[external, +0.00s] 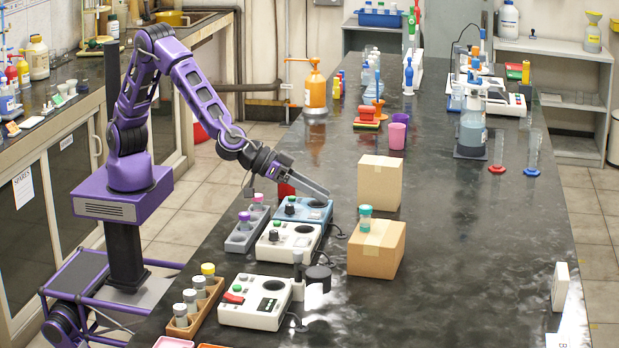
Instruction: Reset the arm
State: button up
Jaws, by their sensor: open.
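My purple arm reaches from the left over the near left part of the dark bench (470,230). My gripper (318,188) is at its end, with long grey fingers pointing right and slightly down. It is open, and I see nothing held in it. It hangs above the blue device (303,210), left of the upper cardboard box (380,183). The gap between the fingers is hard to make out from this side.
White devices (288,241) and a vial rack (192,303) line the near left edge. An orange bottle (315,90) and glass cylinders (533,152) stand farther back. The near right bench is mostly clear.

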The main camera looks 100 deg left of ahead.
jog(key=s+a+r+n+g+h, duration=0.2)
jog(key=s+n+g+h, duration=0.45)
jog(key=s+n, duration=0.95)
jog(key=s+a+f+n+g+y, duration=0.1)
jog(key=s+a+f+n+g, duration=0.1)
jog(key=s+f+n, duration=0.3)
jog(key=s+a+f+n+g+y+p, duration=0.1)
jog(key=s+a+f+g, duration=0.15)
jog(key=s, duration=0.55)
jog(key=s+a+f+n+g+y, duration=0.1)
jog(key=s+a+f+n+g, duration=0.15)
jog(key=s, duration=0.35)
jog(key=a+r+m+t+y, duration=0.15)
jog(key=a+m+y, duration=0.25)
jog(key=a+m, duration=0.45)
jog(key=s+a+r+m+t, duration=0.1)
jog(key=a+r+m+t, duration=0.1)
jog(key=a+r+m, duration=0.2)
jog(key=s+a+r+m+t, duration=0.1)
jog(key=a+r+m+t, duration=0.2)
jog(key=r+m, duration=0.8)
jog(key=a+m, duration=0.1)
jog(key=m, duration=0.2)
jog(key=shift+a+m+h, duration=0.3)
jog(key=shift+m+h, duration=0.05)
jog(key=shift+m, duration=0.05)
